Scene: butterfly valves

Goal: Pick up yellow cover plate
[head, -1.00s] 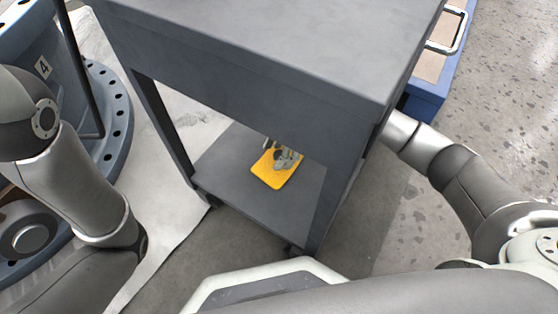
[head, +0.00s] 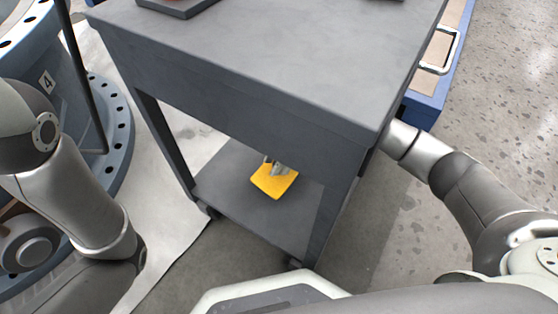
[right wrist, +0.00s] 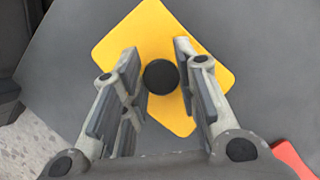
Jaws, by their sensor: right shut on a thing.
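The yellow cover plate (head: 272,187) is a rounded square on the lower shelf (head: 225,178) of the dark grey cart. In the right wrist view the plate (right wrist: 165,35) has a round black knob (right wrist: 160,77) at its middle. My right gripper (right wrist: 160,60) is shut on this knob, with one finger on each side. In the head view my right gripper (head: 280,168) is over the plate, partly hidden by the cart's top. I cannot tell whether the plate touches the shelf. My left arm shows at the left; its gripper is out of view.
The cart's thick top (head: 270,60) and legs frame the opening around the shelf. A blue flanged housing (head: 95,110) stands at the left. A blue box with a handle (head: 430,95) is at the right. A red thing (right wrist: 292,160) shows in the right wrist view's corner.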

